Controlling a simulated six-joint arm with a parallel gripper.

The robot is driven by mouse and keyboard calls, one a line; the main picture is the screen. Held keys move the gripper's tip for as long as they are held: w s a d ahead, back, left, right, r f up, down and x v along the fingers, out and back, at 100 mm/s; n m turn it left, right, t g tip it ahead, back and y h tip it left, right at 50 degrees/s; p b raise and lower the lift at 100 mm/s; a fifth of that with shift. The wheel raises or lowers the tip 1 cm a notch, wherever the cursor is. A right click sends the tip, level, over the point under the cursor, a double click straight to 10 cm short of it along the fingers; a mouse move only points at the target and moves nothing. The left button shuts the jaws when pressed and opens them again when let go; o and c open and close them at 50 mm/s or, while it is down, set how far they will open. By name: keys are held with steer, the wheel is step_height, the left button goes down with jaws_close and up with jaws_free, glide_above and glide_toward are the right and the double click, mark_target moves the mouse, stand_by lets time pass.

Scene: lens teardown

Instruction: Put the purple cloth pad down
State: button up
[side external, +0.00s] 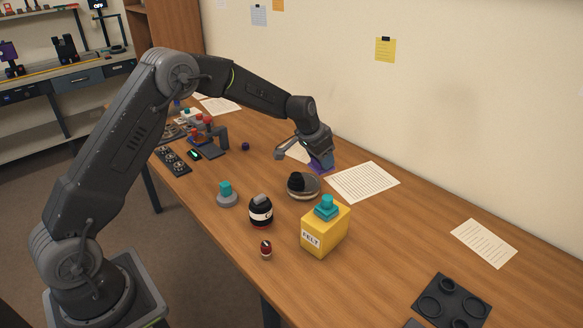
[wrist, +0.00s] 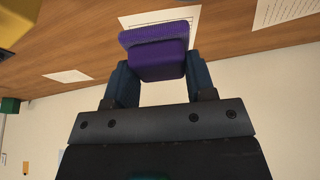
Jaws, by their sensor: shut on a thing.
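The purple cloth pad (wrist: 158,52) is between the two fingers of my gripper (wrist: 158,82) in the wrist view, and the gripper is shut on it. In the side external view, the purple pad (side external: 321,167) shows below my gripper (side external: 318,160), partly hidden by the fingers. The pad is at or just above the wooden table, near the back edge by the wall. I cannot tell whether it touches the table.
A printed sheet (side external: 362,181) lies just right of the gripper. A round object with a dark top (side external: 303,185) stands close in front. A yellow FELT box (side external: 325,231) and a dark jar (side external: 261,211) stand nearer. Bare table (side external: 400,225) lies to the right.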

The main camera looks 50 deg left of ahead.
steer(key=s+a+n+y, duration=0.1)
steer(key=s+a+n, duration=0.1)
steer(key=s+a, duration=0.35)
steer(key=s+a+n, duration=0.2)
steer(key=a, duration=0.7)
steer(key=s+a+n+y, duration=0.1)
steer(key=s+a, duration=0.2)
steer(key=a, duration=0.4)
steer(key=s+a+n+g+y, duration=0.1)
steer(key=s+a+n, duration=0.2)
steer(key=s+a, duration=0.55)
steer(key=s+a+n+y, duration=0.1)
steer(key=s+a+n, duration=0.3)
steer(key=s, duration=0.7)
steer(key=shift+m, duration=0.4)
steer(key=w+d+f, duration=0.1)
steer(key=w+f, duration=0.1)
steer(key=w, duration=0.1)
steer(key=w+d+f, duration=0.1)
steer(key=w+f, duration=0.1)
steer(key=w, duration=0.2)
steer(key=w+d+f, duration=0.1)
steer(key=w+f, duration=0.1)
steer(key=w, duration=0.1)
steer(key=shift+w+f, duration=0.3)
steer(key=shift+f, duration=2)
steer(key=shift+f, duration=0.1)
steer(key=o, duration=0.9)
